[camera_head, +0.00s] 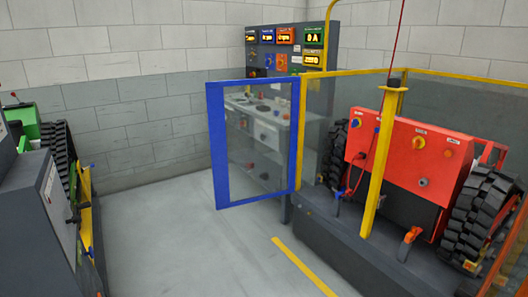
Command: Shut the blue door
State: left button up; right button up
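The blue door (217,145) has a blue frame around a clear pane. It stands open, swung out to the left from the yellow post (301,130) of the fenced platform. Its right edge meets that post and its left edge is free over the grey floor. Through its pane the grey control console shows. No handle on the door can be made out. Neither of my grippers shows in the head view.
A green tracked machine (24,122) and a grey cabinet (48,215) are at the left. Grey floor (170,235) between is clear, with a yellow line (302,265).

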aim_at(213, 90)
jog(key=i+j+z, duration=0.15)
jog(key=i+j, duration=0.6)
jog(key=i+j+z, duration=0.1)
jog(key=i+j, duration=0.25)
jog(key=i, duration=0.15)
jog(key=i+j+z, duration=0.1)
jog(key=i+j, duration=0.25)
jog(key=i, duration=0.15)
